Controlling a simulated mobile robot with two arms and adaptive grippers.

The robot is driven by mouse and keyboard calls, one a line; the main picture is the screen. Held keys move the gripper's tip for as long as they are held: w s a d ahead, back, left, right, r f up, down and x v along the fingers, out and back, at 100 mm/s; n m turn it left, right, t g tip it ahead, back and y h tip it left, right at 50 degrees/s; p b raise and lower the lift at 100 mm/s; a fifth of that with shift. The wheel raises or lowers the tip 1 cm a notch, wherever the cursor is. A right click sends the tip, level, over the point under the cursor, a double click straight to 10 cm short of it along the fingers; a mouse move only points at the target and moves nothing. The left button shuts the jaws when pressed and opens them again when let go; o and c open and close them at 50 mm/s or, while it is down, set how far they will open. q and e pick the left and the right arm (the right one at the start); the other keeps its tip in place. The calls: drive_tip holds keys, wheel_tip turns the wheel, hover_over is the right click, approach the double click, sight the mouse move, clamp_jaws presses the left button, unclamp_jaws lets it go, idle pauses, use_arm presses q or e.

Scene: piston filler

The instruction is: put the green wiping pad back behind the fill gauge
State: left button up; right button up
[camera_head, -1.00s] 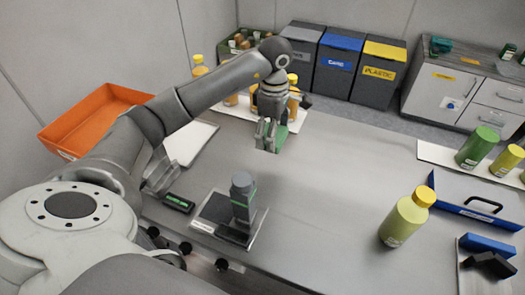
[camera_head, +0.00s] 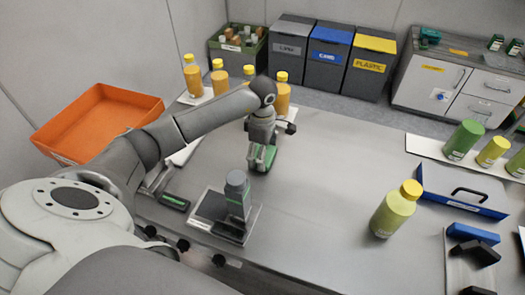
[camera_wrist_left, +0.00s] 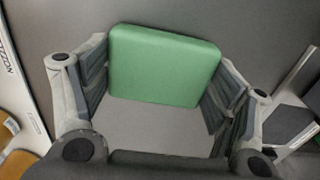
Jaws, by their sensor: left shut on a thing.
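The green wiping pad (camera_wrist_left: 165,65) is held between the two fingers of my left gripper (camera_wrist_left: 160,85). In the head view the left gripper (camera_head: 262,158) points down over the table's middle, and the pad (camera_head: 268,161) shows partly behind its fingers. I cannot tell whether the pad touches the table. A small dark device with a green display (camera_head: 174,201) lies left of that plate. I cannot tell which is the fill gauge. My right gripper is out of view.
Filled orange bottles with yellow caps (camera_head: 192,75) stand along the back edge. A green-yellow bottle (camera_head: 397,209) and a blue box (camera_head: 463,188) stand at right. An orange tray (camera_head: 95,125) is at left. The table between gripper and yellow-capped bottle is clear.

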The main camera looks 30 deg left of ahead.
use_arm(q)
drive_tip(key=shift+f, duration=0.25)
drive_tip(key=o, duration=1)
drive_tip(key=shift+r, duration=0.1)
drive_tip(key=shift+c, duration=0.2)
drive_tip(key=shift+r, duration=0.35)
wheel_tip(320, 180, up, 12)
drive_tip(key=b, duration=0.3)
drive_tip(key=shift+f, duration=0.2)
